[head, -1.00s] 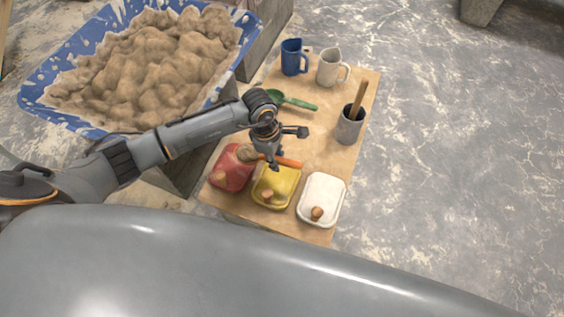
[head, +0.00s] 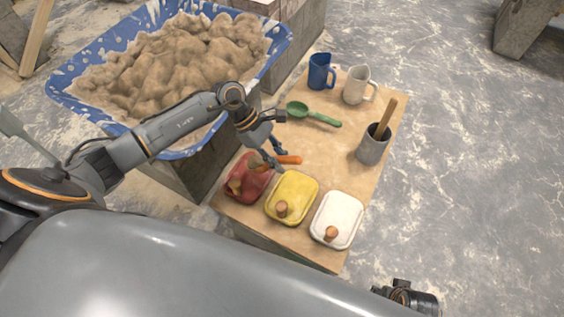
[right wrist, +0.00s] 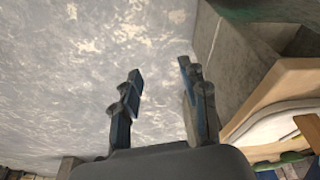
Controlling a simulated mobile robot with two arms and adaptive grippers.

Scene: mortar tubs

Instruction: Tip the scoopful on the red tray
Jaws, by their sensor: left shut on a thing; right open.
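My left gripper (head: 271,158) is shut on the orange handle (head: 289,160) of a scoop, just above the far right edge of the red tray (head: 247,190). The scoop's bowl is mostly hidden by my fingers; I cannot tell how much it still holds. Brownish material shows on the red tray, with a tan lump (head: 235,187) at its left. Beside it are a yellow tray (head: 300,187) and a white tray (head: 340,211), each with a brown knob-like piece. My right gripper (right wrist: 160,92) is open and empty, over the floor beside the table.
A blue tub (head: 72,92) of mortar (head: 165,65) stands at the left. On the wooden table (head: 330,150) are a green scoop (head: 312,114), a blue mug (head: 320,71), a white mug (head: 356,85) and a grey cup (head: 371,148) holding a wooden handle. The table's middle is clear.

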